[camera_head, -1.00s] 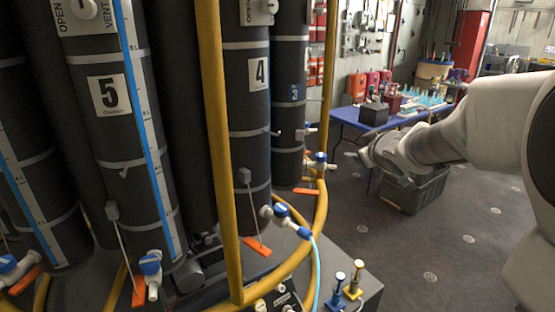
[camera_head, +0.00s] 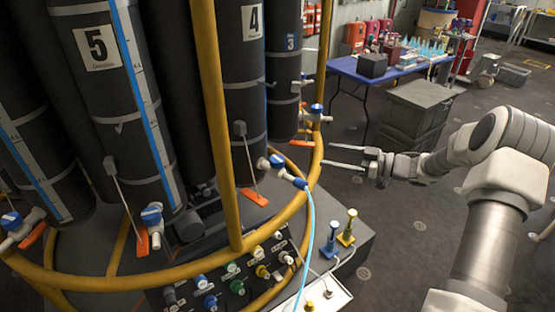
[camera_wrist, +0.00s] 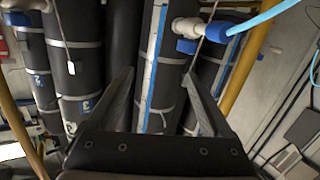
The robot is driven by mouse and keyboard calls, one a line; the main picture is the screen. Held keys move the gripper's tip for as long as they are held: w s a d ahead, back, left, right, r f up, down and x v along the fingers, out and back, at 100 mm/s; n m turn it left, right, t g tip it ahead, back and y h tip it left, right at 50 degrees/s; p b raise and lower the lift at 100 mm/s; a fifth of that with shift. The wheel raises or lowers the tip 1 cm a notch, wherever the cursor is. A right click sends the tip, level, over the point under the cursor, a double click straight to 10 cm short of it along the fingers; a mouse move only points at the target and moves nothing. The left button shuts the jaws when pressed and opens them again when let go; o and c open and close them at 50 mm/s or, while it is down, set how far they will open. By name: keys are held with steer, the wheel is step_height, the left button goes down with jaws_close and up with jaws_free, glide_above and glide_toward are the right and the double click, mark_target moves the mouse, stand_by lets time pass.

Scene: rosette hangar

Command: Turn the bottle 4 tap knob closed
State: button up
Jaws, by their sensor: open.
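Bottle 4 (camera_head: 249,75) is a dark grey upright cylinder with a white "4" label, partly hidden by a yellow rail post. Its tap (camera_head: 264,163) sticks out near the bottle's foot, with a blue knob (camera_head: 277,160) on top and a light blue hose (camera_head: 309,225) on its outlet. In the wrist view the tap (camera_wrist: 185,27) and its blue knob (camera_wrist: 187,46) show upside down, beyond the right finger. My gripper (camera_head: 328,156) is open and empty, right of the tap and apart from it. Both fingers show in the wrist view (camera_wrist: 158,78), pointing toward the bottles.
A yellow ring rail (camera_head: 309,185) and post (camera_head: 210,110) surround the bottles. Bottle 5 (camera_head: 105,90) stands left, bottle 3 (camera_head: 284,70) behind. A connector panel (camera_head: 230,275) and small yellow fittings (camera_head: 347,230) sit below.

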mark_target(277, 159)
steer(key=s+f+n+g+y, duration=0.1)
steer(key=s+f+g+y, duration=0.1)
steer(key=s+f, duration=0.15)
steer(key=p+x, duration=0.1)
steer(key=x, duration=1)
steer(key=r+p+x, duration=0.1)
steer(key=x, duration=0.4)
steer(key=shift+w+a+p, duration=0.1)
steer(key=shift+a+p, duration=0.2)
steer(key=shift+p, duration=0.05)
jaws_close()
